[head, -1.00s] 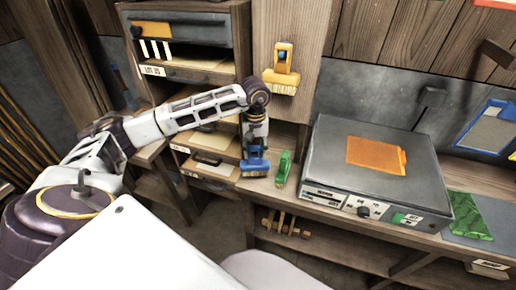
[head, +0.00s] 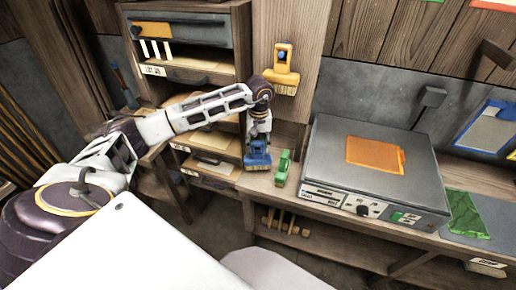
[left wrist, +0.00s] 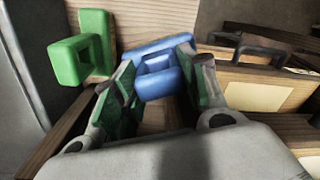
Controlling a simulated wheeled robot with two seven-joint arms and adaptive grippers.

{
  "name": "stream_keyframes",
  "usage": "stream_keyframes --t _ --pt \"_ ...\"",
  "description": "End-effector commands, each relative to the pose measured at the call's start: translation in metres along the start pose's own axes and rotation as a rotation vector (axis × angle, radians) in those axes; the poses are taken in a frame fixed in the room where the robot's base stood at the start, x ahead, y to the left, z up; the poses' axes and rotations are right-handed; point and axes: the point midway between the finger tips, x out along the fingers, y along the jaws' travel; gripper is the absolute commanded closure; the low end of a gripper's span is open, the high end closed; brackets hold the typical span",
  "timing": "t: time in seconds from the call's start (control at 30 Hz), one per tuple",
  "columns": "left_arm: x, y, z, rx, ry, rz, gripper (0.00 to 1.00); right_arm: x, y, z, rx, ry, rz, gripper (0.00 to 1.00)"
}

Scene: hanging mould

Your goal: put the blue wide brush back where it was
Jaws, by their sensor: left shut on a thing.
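The blue wide brush (head: 257,156) hangs below my left gripper (head: 258,137), bristles down, over the left end of the bench. My left gripper is shut on its handle. In the left wrist view the brush's blue loop handle (left wrist: 157,60) shows between the two fingers; its bristles are out of sight there. A green brush (head: 282,168) stands just right of it on the bench, and shows at upper left in the left wrist view (left wrist: 72,62). I cannot tell whether the blue brush touches the bench. My right gripper is not in view.
A yellow brush (head: 284,72) hangs on the wooden panel above. A grey hotplate (head: 335,140) with an orange sheet fills the bench to the right. A drawer cabinet (head: 190,40) stands behind my left arm. A green cloth (head: 466,214) lies at far right.

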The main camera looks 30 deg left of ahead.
Motion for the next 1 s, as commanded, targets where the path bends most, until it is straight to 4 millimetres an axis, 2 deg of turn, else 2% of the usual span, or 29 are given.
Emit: stream_keyframes --t 0.23,0.53,0.77,0.8,0.93,1.0 --pt "0.020 0.001 0.001 0.000 -0.001 0.000 0.77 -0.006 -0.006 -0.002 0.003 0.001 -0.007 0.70" --pt "0.023 0.001 0.000 0.000 0.000 0.001 0.77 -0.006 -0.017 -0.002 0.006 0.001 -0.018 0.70" --pt "0.025 0.001 0.000 0.000 0.000 0.001 0.77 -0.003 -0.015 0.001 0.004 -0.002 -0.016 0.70" --pt "0.025 0.001 0.000 0.000 0.000 0.000 0.54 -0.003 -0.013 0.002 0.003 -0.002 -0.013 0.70" --pt "0.025 0.001 0.000 0.000 -0.001 0.000 0.37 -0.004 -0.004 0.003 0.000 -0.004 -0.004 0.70" --pt "0.025 0.001 0.000 0.000 -0.001 0.000 0.36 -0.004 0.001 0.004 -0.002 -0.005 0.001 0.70"
